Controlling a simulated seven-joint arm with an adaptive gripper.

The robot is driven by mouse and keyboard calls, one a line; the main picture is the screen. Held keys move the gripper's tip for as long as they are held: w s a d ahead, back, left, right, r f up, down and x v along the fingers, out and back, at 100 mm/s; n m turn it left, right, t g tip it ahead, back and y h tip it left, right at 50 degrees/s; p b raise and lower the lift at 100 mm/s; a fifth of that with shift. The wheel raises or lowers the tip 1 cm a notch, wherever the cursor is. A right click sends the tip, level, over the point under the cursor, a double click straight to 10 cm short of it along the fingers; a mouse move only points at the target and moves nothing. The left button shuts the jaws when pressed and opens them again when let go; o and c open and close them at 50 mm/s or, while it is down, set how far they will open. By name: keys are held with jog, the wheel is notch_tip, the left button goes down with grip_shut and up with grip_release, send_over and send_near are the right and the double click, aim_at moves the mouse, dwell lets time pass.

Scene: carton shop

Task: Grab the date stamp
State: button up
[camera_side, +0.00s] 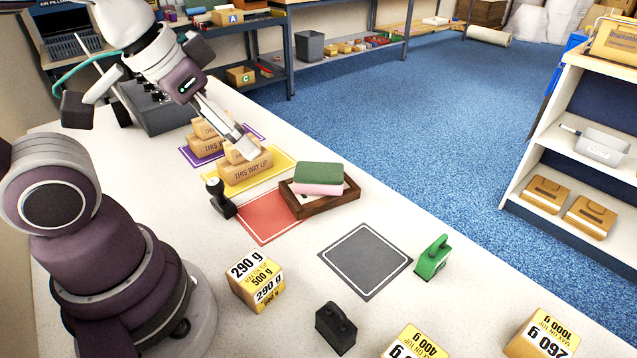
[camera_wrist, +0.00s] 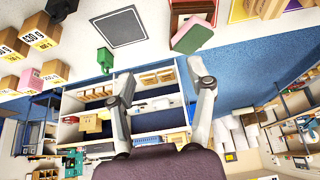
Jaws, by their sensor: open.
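The date stamp seems to be the small black stamp with a round knob (camera_side: 220,198) in the side view. It stands upright on the table by the left corner of the red mat, left of the brown tray. I cannot make it out in the wrist view. My gripper (camera_side: 246,152) is above and to the right of it in the side view, its fingers slanting down in front of the cardboard blocks. In the wrist view my gripper (camera_wrist: 158,76) has its fingers spread apart with nothing between them.
Cardboard blocks (camera_side: 245,172) stand on the yellow mat beside the stamp. The brown tray (camera_side: 322,205) holds a green and pink pad (camera_side: 318,178). A dark grey mat (camera_side: 366,260) is bare. A black handled block (camera_side: 335,328), green handled block (camera_side: 432,258) and printed boxes stand nearer.

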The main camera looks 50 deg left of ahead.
jog(key=shift+o, duration=0.5)
jog(key=n+g, duration=0.4)
jog(key=n, duration=1.5)
send_near(222, 202)
jog(key=shift+w+f, duration=0.2)
jog(key=shift+f, duration=0.2)
notch_tip(222, 202, down, 4)
jog(key=shift+w, duration=0.2)
jog(key=f, duration=0.5)
jog(key=shift+w+a+f, duration=0.3)
jog(key=shift+w+a, duration=0.1)
grip_shut()
